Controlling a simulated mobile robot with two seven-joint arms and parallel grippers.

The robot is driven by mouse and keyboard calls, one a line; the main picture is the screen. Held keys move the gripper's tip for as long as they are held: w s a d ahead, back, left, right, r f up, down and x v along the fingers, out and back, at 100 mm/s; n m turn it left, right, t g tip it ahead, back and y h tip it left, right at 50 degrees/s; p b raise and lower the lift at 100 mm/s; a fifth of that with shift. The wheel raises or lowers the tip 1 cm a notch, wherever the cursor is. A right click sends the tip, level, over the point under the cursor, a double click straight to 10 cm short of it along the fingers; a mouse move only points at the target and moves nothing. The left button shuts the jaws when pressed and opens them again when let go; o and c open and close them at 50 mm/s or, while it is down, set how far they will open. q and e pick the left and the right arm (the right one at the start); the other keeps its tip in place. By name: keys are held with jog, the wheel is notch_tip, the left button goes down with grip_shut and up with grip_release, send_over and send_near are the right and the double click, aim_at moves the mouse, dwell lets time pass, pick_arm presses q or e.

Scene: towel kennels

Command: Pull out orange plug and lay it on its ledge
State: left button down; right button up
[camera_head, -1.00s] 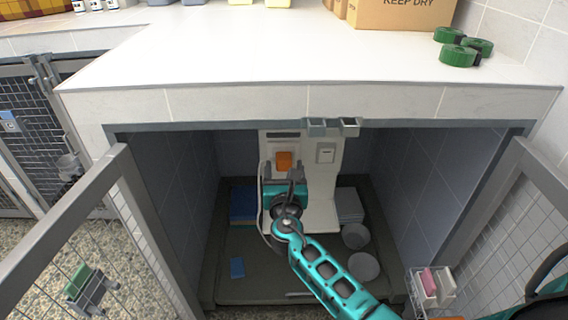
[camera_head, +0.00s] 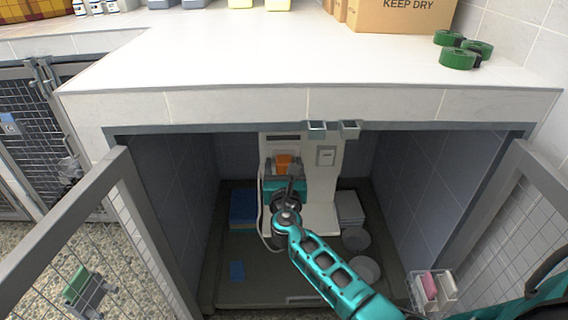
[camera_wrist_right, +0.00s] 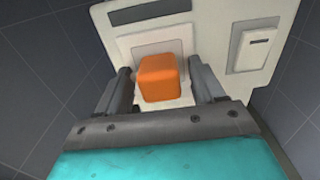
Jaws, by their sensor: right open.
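The orange plug (camera_head: 284,161) sits on the white panel (camera_head: 322,180) at the back of the kennel. In the right wrist view the plug (camera_wrist_right: 159,78) is a rounded orange block against a pale square plate on the panel. My right gripper (camera_head: 284,170) is inside the kennel in front of the panel. In the right wrist view its two fingers (camera_wrist_right: 161,92) are open, one to each side of the plug, with visible gaps. I cannot tell how deep the fingers reach around it. My left gripper is not in view.
A white switch box (camera_head: 326,155) is on the panel right of the plug. Two bowls (camera_head: 365,269) and a blue stack (camera_head: 243,207) lie on the kennel floor. Mesh doors stand open at left (camera_head: 75,225) and right. The white counter (camera_head: 230,60) overhangs the opening.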

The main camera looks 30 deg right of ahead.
aim_at(284, 171)
dwell(0.8)
jog(key=c, duration=0.5)
grip_shut()
jog(key=shift+s, duration=0.1)
jog(key=shift+p+v, duration=0.45)
jog(key=shift+v, duration=0.45)
jog(key=shift+p+v, duration=0.7)
jog(key=shift+v, duration=1.3)
jog(key=shift+f, duration=0.1)
